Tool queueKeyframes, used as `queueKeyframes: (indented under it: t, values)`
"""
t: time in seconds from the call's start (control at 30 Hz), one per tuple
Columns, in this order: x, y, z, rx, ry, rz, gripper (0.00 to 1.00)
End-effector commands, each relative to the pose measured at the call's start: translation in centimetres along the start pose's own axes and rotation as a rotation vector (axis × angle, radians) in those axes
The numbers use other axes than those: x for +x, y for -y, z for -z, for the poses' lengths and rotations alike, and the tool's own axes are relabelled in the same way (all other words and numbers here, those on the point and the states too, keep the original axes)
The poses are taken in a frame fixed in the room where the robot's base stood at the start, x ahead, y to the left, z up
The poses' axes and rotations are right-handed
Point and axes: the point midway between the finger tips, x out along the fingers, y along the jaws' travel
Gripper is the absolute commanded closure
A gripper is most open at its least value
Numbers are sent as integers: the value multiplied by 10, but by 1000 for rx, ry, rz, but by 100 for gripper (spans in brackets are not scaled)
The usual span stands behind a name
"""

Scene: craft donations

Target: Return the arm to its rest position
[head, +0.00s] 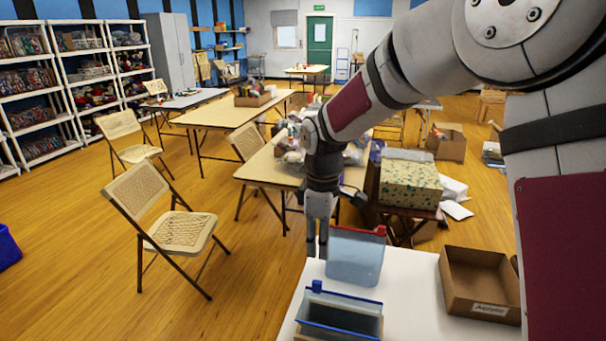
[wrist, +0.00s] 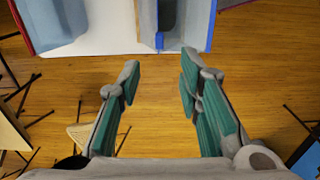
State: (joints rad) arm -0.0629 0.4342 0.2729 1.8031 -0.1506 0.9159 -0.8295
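My gripper (head: 317,245) hangs from my arm at the far edge of the white table (head: 418,280) in the head view, fingers pointing down. In the wrist view my gripper (wrist: 158,88) is open, its two teal-padded fingers wide apart, with only wooden floor seen between them. Nothing is held. In the head view a translucent blue-grey bin (head: 355,258) with a red top edge stands just right of the fingers. Whether they touch it I cannot tell.
A blue-rimmed bin (head: 340,316) and a cardboard box labelled "Acrylic" (head: 480,284) are on the white table. A cluttered table (head: 262,172) and a patterned box (head: 410,184) stand beyond. A folding chair (head: 180,230) is at left, with open floor around it.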

Motion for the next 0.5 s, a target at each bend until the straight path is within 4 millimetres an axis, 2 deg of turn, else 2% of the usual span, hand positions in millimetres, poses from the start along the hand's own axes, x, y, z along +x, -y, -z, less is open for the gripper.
queueKeyframes:
  t: [0.23,0.5]
  values:
    - [-66,23,-48,224,-23,-102,68]
    - [-128,73,-112,552,-99,-208,68]
